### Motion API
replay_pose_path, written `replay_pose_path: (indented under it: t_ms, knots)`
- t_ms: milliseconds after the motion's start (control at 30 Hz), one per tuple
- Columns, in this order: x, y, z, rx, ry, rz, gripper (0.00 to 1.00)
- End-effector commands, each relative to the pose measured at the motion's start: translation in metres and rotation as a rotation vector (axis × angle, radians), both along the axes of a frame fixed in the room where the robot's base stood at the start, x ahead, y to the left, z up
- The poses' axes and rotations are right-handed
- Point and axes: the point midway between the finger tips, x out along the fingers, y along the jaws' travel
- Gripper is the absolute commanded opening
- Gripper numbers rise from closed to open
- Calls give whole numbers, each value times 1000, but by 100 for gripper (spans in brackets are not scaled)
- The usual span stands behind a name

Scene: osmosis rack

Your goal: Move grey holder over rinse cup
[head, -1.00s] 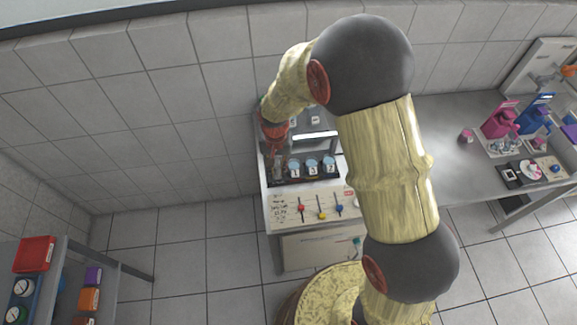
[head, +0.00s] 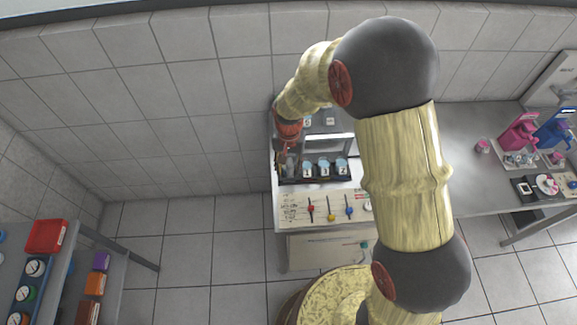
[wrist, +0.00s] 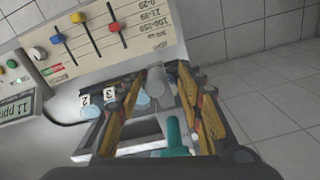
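My gripper (head: 287,146) is over the left end of the rack of cups in the head view, pointing down. In the wrist view my gripper (wrist: 157,88) has its two yellow-brown fingers spread apart. A pale grey cylindrical piece (wrist: 156,82) shows between the fingertips, with space on both sides; I cannot tell whether it is the grey holder or the rinse cup. A teal upright piece (wrist: 174,132) is nearer the camera between the fingers, with no visible finger contact. Numbered cups (head: 324,168) stand in the dark rack. The leftmost cup position is partly hidden by my gripper.
A panel with red, yellow and blue sliders (head: 330,208) is in front of the rack. A grey frame with a bright bar (head: 326,138) stands behind the cups. The tiled wall (head: 180,90) is close behind. A side shelf holds a red tray (head: 46,236).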

Motion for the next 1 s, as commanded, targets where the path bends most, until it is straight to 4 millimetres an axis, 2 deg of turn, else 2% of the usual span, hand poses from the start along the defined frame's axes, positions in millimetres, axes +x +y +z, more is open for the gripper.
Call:
replay_pose_path:
  t_ms: [400, 533, 700, 1000]
  knots:
    - [2, 1, 78, 2, -6, 1, 37]
    - [2, 1, 98, 1, -4, 1, 37]
    - [1, 1, 112, 1, -2, 1, 37]
    - [1, 1, 115, 0, -2, 1, 37]
